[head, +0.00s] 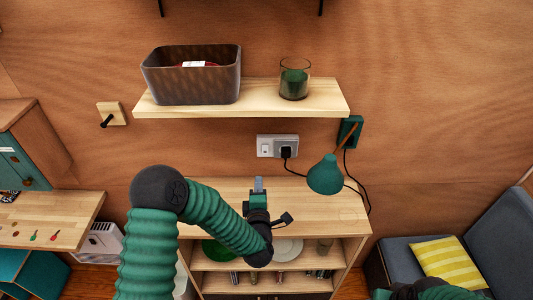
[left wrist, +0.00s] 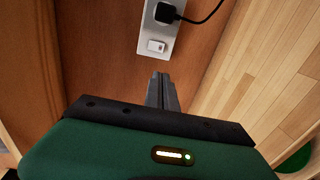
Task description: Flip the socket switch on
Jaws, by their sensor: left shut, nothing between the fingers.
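The socket (head: 277,146) is a grey-white plate on the wooden wall, under the shelf. Its white switch (head: 264,148) is on the left half, and a black plug (head: 286,152) sits in the right half. In the left wrist view the switch (left wrist: 157,46) is at the plate's near end, beside the plug (left wrist: 167,12). My left gripper (head: 258,183) is shut and empty, below the socket and apart from it in the head view. Its fingertips (left wrist: 161,76) point toward the switch in the left wrist view. Whether the switch is on or off cannot be told.
A wooden shelf (head: 240,109) above the socket holds a dark basket (head: 191,79) and a glass (head: 294,79). The cabinet top (head: 215,187) lies below.

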